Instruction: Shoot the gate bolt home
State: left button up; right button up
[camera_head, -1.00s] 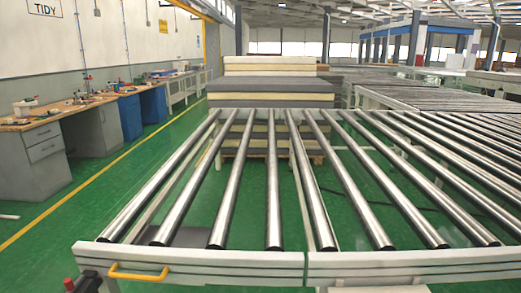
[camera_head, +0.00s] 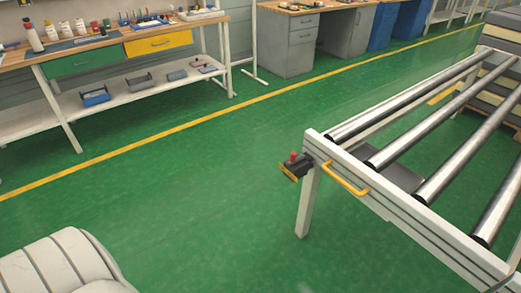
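The white end rail (camera_head: 400,205) of the roller conveyor runs from the middle towards the bottom right. A yellow handle (camera_head: 345,180) is fixed to its face near the left corner. A small dark box with yellow on it (camera_head: 294,170) and a red knob (camera_head: 293,157) on top sits at that corner. I cannot make out a gate bolt for certain. Neither of my grippers is in view.
Metal rollers (camera_head: 425,122) stretch away to the right. A white leg (camera_head: 308,203) stands under the corner. A workbench (camera_head: 110,42) with tools and a lower shelf (camera_head: 130,98) is at upper left. The green floor (camera_head: 190,180) between is clear, crossed by a yellow line.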

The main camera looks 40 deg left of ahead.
aim_at(294, 160)
jog(key=u, duration=0.8)
